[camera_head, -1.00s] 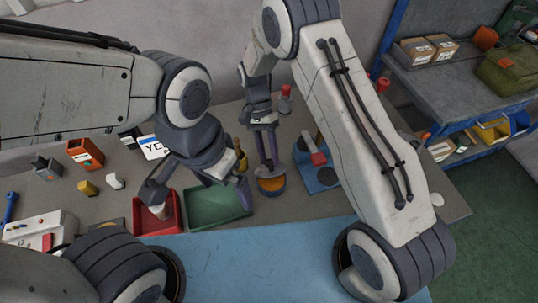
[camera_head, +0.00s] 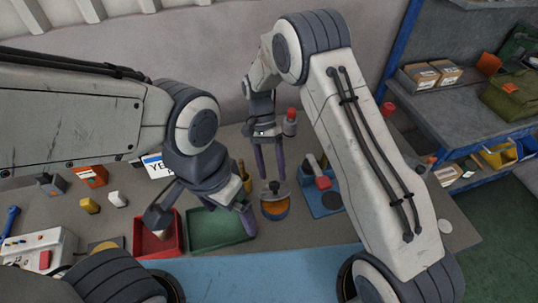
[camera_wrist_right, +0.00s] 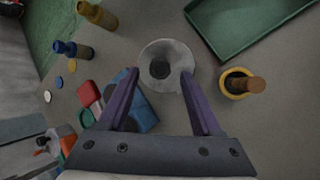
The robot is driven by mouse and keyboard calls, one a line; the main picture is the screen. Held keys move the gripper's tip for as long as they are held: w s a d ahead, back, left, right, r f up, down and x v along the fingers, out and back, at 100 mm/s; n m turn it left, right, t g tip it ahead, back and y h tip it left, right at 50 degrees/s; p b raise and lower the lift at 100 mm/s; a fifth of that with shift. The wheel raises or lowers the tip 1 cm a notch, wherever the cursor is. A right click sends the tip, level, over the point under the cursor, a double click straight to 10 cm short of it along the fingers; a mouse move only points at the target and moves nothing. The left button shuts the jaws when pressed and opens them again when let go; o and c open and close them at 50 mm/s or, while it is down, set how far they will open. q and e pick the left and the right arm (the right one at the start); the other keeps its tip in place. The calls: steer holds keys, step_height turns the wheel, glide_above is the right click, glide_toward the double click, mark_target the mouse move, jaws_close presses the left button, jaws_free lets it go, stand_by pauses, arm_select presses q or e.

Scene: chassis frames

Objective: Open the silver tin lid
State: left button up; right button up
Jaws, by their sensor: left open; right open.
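The silver lid (camera_head: 276,188), round with a dark knob, sits at the top of a tin (camera_head: 275,209) whose orange part shows below it in the head view. I cannot tell whether the lid is fully seated. In the right wrist view the lid (camera_wrist_right: 176,52) lies between and just beyond the fingertips. My right gripper (camera_head: 270,177) is open and empty, pointing down just above the lid; its purple fingers also show in the wrist view (camera_wrist_right: 160,74). My left gripper (camera_head: 203,224) is open over the red and green trays, left of the tin.
The red tray (camera_head: 143,243) and green tray (camera_head: 212,236) stand left of the tin. A blue board with a red-handled part (camera_head: 323,183) lies close on its right. A yellow holder with a brown handle (camera_wrist_right: 238,84) stands near the tin. A red-topped bottle (camera_head: 291,116) is behind.

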steer(key=d+b+v, duration=0.1)
steer(key=v, duration=0.7)
steer(key=shift+a+b, duration=0.4)
steer(key=shift+a, duration=0.1)
steer(key=shift+r, duration=0.1)
